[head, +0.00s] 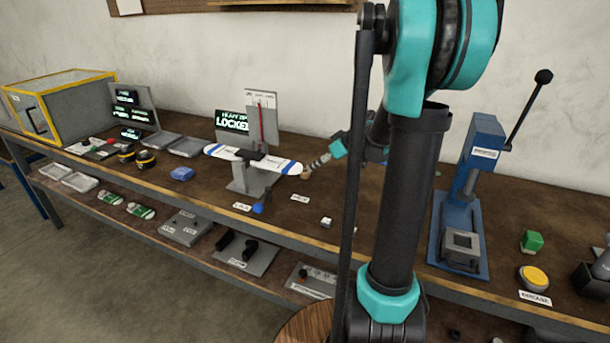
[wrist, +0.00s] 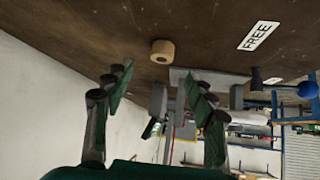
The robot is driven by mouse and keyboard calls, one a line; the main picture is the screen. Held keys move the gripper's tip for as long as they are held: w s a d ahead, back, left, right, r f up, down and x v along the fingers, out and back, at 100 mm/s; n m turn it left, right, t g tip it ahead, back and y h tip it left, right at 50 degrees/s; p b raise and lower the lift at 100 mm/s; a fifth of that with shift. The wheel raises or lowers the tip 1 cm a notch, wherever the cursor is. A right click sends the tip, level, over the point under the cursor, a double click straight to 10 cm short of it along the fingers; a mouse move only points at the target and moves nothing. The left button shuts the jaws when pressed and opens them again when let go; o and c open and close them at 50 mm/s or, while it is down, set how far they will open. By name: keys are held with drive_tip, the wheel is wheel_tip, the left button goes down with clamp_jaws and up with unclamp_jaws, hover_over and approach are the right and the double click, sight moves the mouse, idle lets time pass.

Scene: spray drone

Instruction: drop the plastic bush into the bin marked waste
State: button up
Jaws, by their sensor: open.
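A short tan ring with a dark centre (wrist: 162,51), which looks like the plastic bush, sits on the brown bench in the wrist view. A small tan spot at the right end of the white propeller (head: 306,173) may be the same piece. My gripper (wrist: 160,92) is open and empty, its fingers apart and pointing toward the ring without touching it. In the head view my gripper (head: 320,163) is low over the bench, just right of the propeller, partly behind my arm. I cannot make out a bin marked waste.
A white label reading FREE (wrist: 259,36) lies near the ring. The propeller with blue bands (head: 278,165) rests on a grey stand (head: 240,180). A blue press (head: 470,190), a yellow button (head: 534,278) and a green block (head: 531,241) stand at right. Trays and parts fill the lower shelf.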

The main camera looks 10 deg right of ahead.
sight(306, 171)
drive_tip(key=shift+x, duration=3.9)
drive_tip(key=shift+s, duration=0.15)
drive_tip(key=c, duration=1.1)
drive_tip(key=shift+c, duration=0.2)
